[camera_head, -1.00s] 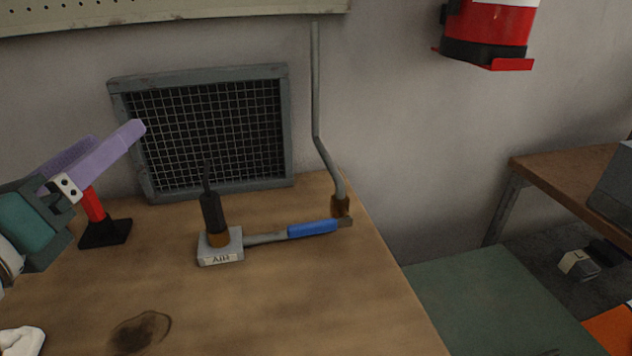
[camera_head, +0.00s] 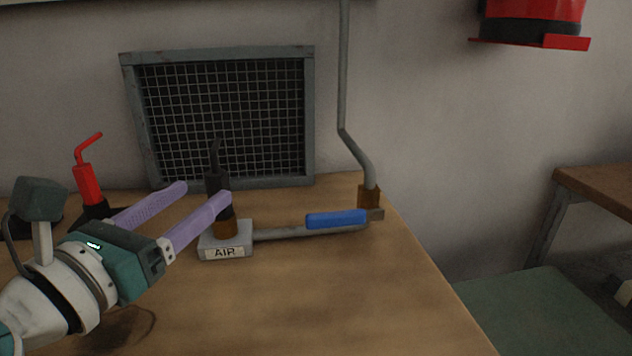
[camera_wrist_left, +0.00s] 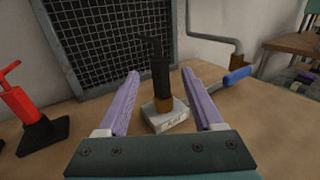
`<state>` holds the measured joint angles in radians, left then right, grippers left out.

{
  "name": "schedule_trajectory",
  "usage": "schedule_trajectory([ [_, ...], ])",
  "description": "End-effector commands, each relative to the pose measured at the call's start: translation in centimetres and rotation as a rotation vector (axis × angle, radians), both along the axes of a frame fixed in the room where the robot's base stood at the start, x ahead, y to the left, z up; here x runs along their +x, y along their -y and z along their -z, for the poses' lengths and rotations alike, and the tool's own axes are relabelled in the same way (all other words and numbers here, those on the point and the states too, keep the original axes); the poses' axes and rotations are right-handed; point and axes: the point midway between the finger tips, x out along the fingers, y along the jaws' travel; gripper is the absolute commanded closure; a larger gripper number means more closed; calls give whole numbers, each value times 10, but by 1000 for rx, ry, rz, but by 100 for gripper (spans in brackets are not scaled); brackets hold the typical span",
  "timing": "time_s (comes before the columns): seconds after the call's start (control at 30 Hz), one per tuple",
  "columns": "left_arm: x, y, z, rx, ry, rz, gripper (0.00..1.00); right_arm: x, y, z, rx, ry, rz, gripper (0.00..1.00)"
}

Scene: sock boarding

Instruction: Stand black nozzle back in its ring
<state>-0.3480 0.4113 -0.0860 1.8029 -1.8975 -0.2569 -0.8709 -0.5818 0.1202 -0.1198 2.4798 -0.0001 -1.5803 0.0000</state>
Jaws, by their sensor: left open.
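The black nozzle (camera_head: 216,180) stands upright in a brass-coloured fitting (camera_head: 227,229) on the grey block marked AIR. In the left wrist view the nozzle (camera_wrist_left: 160,78) stands ahead, between the lines of my two fingers. My left gripper (camera_head: 207,192) is open, its purple fingers reaching toward the nozzle. In the head view the near finger covers part of the nozzle's lower body. I cannot tell whether the fingers touch it. A ring meant for the nozzle is not clearly visible; part of a black base at the far left is hidden by my wrist. My right gripper is not in view.
A red nozzle (camera_head: 88,183) stands in a black base left of my gripper. A blue-handled valve lever (camera_head: 336,218) and pipe (camera_head: 345,120) are to the right. A mesh panel (camera_head: 222,115) stands behind. The front right of the table is clear.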

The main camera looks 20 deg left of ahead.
Motion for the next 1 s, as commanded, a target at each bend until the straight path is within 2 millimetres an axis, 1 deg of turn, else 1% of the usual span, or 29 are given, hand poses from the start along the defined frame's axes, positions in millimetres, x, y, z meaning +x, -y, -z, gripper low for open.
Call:
schedule_trajectory([
  [0.2, 34, -1, -1, -1, 3, -1, 32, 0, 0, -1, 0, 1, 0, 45],
  [0.3, 46, -1, 0, -1, 2, -1, 32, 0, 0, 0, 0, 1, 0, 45],
  [0.4, 51, -1, 0, -1, 0, 0, 32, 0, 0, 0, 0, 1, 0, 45],
  [0.63, 52, -1, 0, -1, 0, 0, 34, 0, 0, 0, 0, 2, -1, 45],
  [1.0, 51, -1, 0, -1, 0, 0, 75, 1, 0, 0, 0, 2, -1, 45],
])
